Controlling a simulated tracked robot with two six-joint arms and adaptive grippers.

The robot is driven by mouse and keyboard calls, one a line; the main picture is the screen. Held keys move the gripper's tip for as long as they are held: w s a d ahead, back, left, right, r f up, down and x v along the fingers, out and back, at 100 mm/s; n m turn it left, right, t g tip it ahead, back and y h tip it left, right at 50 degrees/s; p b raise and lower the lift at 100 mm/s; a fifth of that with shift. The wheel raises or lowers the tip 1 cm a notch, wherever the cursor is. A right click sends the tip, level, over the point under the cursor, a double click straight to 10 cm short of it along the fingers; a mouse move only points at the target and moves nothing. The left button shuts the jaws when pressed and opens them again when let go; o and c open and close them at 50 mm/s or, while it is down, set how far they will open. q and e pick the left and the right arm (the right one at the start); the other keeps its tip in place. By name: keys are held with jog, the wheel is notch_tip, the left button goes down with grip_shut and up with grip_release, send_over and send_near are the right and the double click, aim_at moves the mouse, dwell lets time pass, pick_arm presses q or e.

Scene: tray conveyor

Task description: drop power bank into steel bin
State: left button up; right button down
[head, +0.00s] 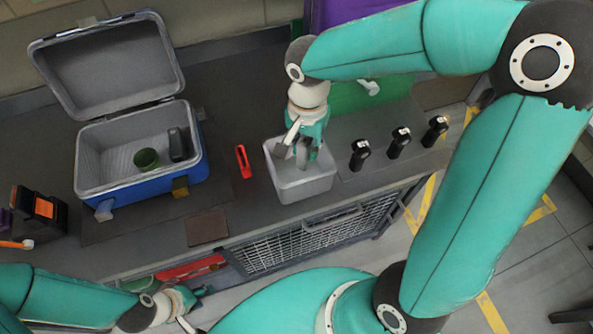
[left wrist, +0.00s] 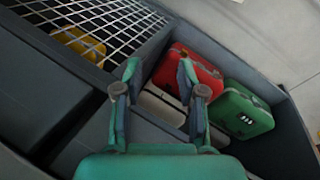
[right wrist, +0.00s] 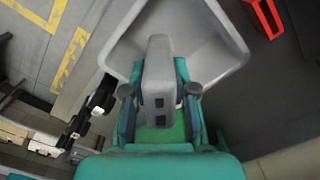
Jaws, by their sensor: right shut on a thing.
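The power bank (right wrist: 159,80) is a grey block with two dark ports on its end. My right gripper (head: 300,152) is shut on it, with a finger on each side in the right wrist view (right wrist: 160,100). In the head view the fingers partly hide it. The steel bin (head: 304,190) is a light grey, open-topped box on the counter. The power bank is over the bin's opening; its exact height there is hard to tell. The bin also shows behind it in the right wrist view (right wrist: 213,42). My left gripper (left wrist: 160,85) is open and empty near the counter's front.
A blue cooler (head: 150,188) stands open at left, holding a green cup (head: 146,158) and a dark object. A red object (head: 243,161) lies left of the bin. Three black objects (head: 399,141) stand right of it. Red (left wrist: 190,73) and green cases (left wrist: 242,112) lie below my left gripper.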

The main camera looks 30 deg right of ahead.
jog(key=shift+f+b, duration=0.4)
jog(key=shift+f, duration=0.55)
jog(key=c, duration=0.8)
grip_release()
jog(key=shift+c, duration=0.2)
jog(key=shift+s, duration=0.1)
jog(key=shift+r, duration=0.1)
notch_tip(320, 180, up, 12)
jog(key=shift+f, duration=0.1)
